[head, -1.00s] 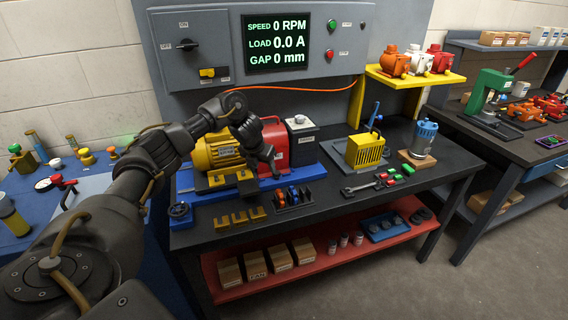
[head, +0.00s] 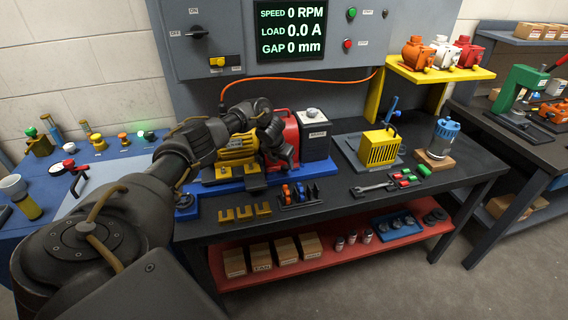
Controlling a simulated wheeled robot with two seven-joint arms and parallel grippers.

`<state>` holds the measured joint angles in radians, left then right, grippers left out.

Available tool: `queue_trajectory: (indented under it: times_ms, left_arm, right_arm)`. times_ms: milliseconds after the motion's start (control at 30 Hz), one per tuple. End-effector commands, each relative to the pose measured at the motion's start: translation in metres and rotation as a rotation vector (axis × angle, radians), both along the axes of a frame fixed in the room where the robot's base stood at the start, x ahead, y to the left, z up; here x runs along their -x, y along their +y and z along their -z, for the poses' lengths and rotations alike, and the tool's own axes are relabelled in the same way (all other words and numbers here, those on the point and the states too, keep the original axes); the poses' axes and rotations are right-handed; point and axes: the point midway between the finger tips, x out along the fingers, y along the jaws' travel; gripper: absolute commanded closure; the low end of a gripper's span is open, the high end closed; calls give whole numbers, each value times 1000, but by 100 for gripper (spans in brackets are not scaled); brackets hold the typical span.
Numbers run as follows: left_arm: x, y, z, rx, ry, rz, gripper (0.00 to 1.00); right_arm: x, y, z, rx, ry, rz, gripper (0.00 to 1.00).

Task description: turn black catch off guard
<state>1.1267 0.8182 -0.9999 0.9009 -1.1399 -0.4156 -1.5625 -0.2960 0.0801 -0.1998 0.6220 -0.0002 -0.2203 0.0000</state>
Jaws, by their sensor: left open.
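A red guard (head: 291,139) stands on the blue base between the yellow motor (head: 237,151) and a dark block with a pale top (head: 314,134). My left gripper (head: 273,147) is in front of the red guard, over the motor's right end, and hides part of both. Its jaws are open with nothing seen between them. I cannot make out a black catch; it may be hidden behind the gripper. A yellow ribbed cage (head: 378,149) with a black handle stands on a grey plate to the right. My right gripper is not in view.
Yellow blocks (head: 244,213), a rack of small coloured parts (head: 299,195) and a wrench (head: 373,188) lie along the bench front. A blue-topped motor (head: 444,137) stands at the right. An orange cable (head: 318,79) hangs behind. Bare black bench top lies at front centre.

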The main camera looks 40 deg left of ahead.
Motion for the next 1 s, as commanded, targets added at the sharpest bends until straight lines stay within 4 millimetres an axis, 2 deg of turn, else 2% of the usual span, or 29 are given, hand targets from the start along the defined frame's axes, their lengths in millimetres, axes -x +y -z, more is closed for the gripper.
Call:
queue_trajectory:
  times_ms: [200,567,667,900,1000]
  left_arm:
    - [-8,0,19,2,0,0,48]
    - [-10,1,23,0,-1,1,48]
    - [-10,1,23,0,-1,1,58]
    - [-10,1,22,1,-1,0,90]
    - [-10,1,22,1,-1,0,93]
  right_arm:
    - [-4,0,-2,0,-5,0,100]
    - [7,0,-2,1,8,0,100]
    - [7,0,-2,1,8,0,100]
    - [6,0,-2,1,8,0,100]
    - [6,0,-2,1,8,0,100]
